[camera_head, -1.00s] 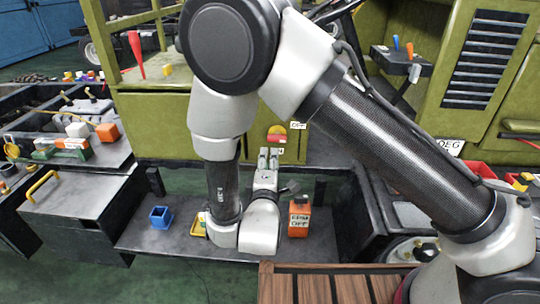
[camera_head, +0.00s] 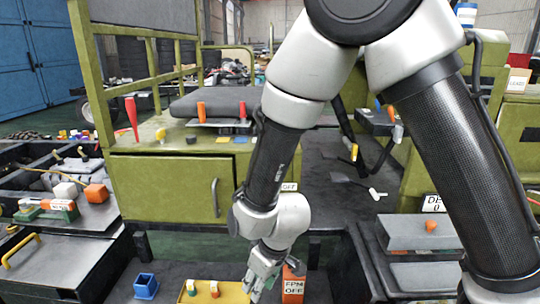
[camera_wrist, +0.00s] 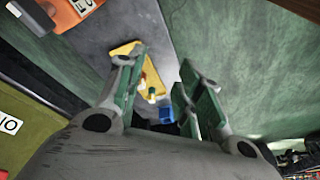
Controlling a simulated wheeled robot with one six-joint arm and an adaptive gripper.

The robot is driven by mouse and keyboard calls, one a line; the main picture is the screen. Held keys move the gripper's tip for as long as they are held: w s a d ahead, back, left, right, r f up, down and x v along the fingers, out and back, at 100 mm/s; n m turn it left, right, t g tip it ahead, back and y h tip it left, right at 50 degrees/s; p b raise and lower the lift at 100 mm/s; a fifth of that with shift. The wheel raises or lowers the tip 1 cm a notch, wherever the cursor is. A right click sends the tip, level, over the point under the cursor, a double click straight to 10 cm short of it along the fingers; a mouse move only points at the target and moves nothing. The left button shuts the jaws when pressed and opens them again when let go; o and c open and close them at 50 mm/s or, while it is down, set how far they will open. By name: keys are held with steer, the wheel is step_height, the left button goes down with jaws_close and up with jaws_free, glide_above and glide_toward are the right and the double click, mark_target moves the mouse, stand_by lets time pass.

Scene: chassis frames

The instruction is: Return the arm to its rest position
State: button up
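My arm fills the upper right of the head view, its elbow at the top edge. The orange box (camera_wrist: 68,12) is at the top left there.
The blue box (camera_head: 146,287) stands left of the tray. An olive cabinet (camera_head: 165,190) with a handle stands behind the bench. A black workbench (camera_head: 70,262) with a yellow handle is at left. A grey bin (camera_head: 415,232) lies under my upper arm.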

steer(key=s+d+r+m+t+h, duration=0.1)
steer(key=s+d+r+m, duration=0.1)
steer(key=d+r, duration=0.8)
steer(key=s+d+r+m+t+h, duration=0.1)
steer(key=d+r+m, duration=0.3)
steer(key=d+r, duration=0.6)
steer(key=s+d+r+m+t, duration=0.1)
steer(key=s+d+r+m, duration=0.3)
steer(key=d+r, duration=0.6)
steer(key=d, duration=0.9)
steer(key=shift+h, duration=0.4)
